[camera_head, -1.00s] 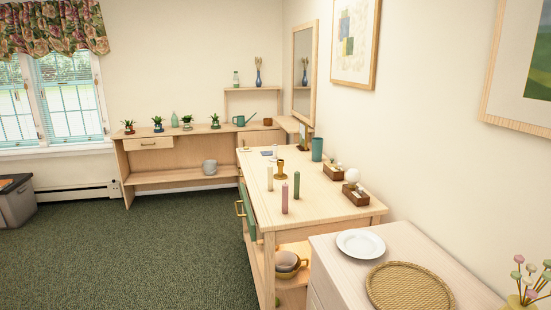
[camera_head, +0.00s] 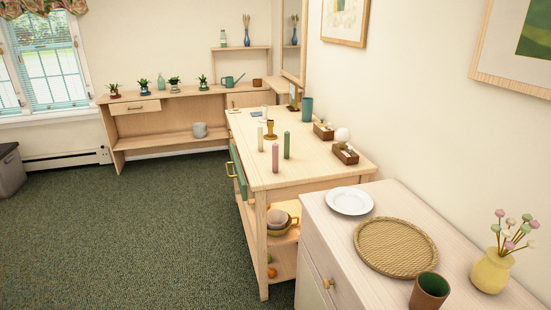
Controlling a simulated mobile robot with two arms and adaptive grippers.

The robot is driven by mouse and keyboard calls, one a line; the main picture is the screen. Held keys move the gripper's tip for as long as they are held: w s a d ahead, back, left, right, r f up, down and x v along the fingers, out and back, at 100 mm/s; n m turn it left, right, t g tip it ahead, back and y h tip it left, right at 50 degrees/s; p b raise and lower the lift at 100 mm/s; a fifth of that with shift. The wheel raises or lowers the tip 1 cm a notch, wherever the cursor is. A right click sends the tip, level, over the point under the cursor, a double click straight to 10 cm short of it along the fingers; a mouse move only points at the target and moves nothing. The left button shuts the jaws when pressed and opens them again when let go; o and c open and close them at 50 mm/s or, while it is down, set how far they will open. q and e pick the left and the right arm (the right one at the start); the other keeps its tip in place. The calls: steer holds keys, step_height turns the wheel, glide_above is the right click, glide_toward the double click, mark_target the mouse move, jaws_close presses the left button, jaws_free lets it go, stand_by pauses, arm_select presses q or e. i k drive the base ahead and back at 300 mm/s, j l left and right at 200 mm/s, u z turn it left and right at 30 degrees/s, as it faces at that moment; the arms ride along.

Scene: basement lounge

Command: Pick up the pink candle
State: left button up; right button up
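The pink candle (camera_head: 275,157) stands upright on the light wooden table (camera_head: 300,172), near its front left side. A green candle (camera_head: 286,145) stands just to its right and a cream candle (camera_head: 260,139) stands behind it to the left. A brass-coloured holder (camera_head: 270,130) stands behind the candles. Neither of my grippers shows in the head view.
Two small wooden boxes (camera_head: 344,154) and a teal cup (camera_head: 306,109) stand on the table's right side. A nearer cabinet holds a white plate (camera_head: 349,201), woven tray (camera_head: 395,238), cup (camera_head: 429,291) and yellow vase (camera_head: 492,270). Green carpet (camera_head: 150,235) left of the table is clear.

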mark_target(274, 146)
steer(key=i+j, duration=0.2)
steer(key=i, duration=0.2)
steer(key=i+j+u, duration=0.15)
steer(key=i, duration=0.25)
steer(key=i+j, duration=0.15)
steer(key=i, duration=0.25)
steer(key=j+u, duration=0.05)
